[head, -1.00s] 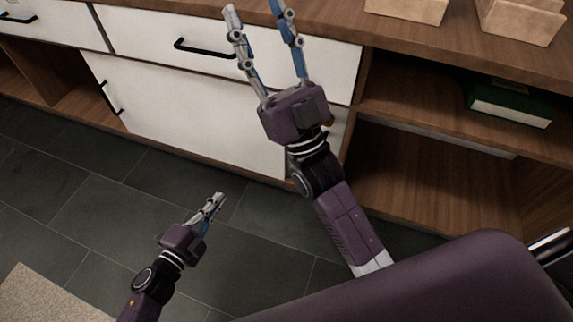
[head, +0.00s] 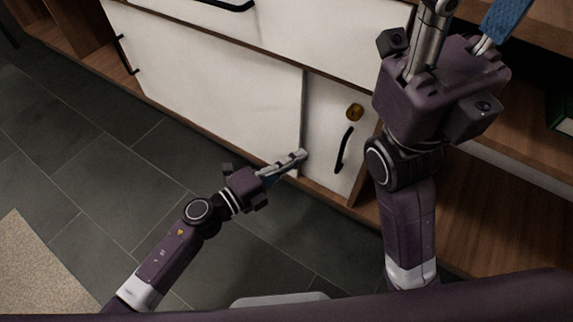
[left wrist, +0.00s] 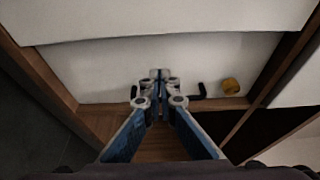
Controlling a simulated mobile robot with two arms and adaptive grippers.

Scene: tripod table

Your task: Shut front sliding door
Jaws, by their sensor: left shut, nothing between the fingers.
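The front sliding door is a white panel (head: 215,85) in the low cabinet, with a black handle (head: 126,55) at its left end. Right of its right edge, a recessed white panel (head: 322,105) shows, with a black handle (head: 343,150) and a brass knob (head: 355,112). My left gripper (head: 297,158) is shut and empty, its tips by the door's lower right edge; I cannot tell whether they touch. In the left wrist view the shut fingers (left wrist: 158,76) show before white panelling, with the brass knob (left wrist: 231,86) to their right. My right gripper (head: 468,22) is open, its fingertips cut off by the top edge.
White drawer fronts (head: 290,35) lie above the door. Open wooden shelves (head: 490,205) are at the right, with a dark green object (head: 562,112) at the edge. Grey floor tiles (head: 90,130) are clear; a beige rug (head: 35,270) lies at lower left.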

